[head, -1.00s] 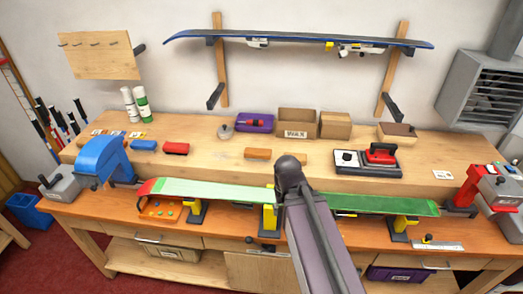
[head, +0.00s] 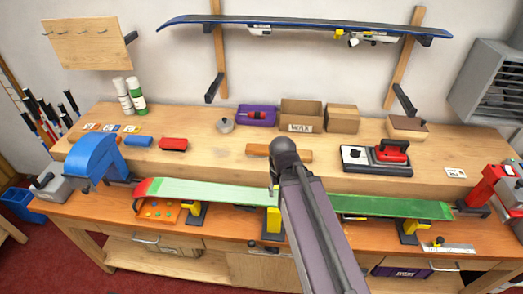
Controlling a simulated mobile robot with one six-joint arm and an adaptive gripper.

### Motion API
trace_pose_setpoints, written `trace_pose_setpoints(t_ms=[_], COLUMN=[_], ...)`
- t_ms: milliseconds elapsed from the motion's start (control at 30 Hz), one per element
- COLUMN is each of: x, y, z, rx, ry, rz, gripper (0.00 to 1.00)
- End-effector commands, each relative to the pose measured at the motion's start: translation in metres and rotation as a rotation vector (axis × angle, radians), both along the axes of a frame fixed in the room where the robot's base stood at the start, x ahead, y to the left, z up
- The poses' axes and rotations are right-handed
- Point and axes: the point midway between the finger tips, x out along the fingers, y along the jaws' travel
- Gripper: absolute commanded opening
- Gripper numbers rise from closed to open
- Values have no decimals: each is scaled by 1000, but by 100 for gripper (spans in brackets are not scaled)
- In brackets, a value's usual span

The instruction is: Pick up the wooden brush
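An orange-brown wooden piece (head: 258,150), which looks like the wooden brush, lies on the raised back shelf of the bench, near its middle. My arm's dark rounded joint stands in front of it and hides part of it. Brown shows on both sides of the joint, and I cannot tell whether this is one long piece or two. No bristles show. My gripper's fingers do not show; only arm links are visible, reaching up from the bottom edge.
A blue block (head: 139,141) and a red block (head: 173,144) lie to the left. A red-handled iron (head: 390,152) sits on a pad to the right. Cardboard boxes (head: 301,115) stand behind. A green ski (head: 215,193) rests on yellow supports in front.

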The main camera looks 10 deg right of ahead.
Motion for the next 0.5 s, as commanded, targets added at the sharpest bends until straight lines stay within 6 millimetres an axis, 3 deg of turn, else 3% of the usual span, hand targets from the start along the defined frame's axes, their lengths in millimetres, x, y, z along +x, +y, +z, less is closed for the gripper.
trace_pose_setpoints(t_ms=[67, 200, 233, 367, 500], x=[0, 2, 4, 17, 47], y=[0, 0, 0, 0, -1], z=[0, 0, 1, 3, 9], rx=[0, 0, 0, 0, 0], ry=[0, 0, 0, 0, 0], rz=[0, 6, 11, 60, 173], gripper=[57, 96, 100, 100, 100])
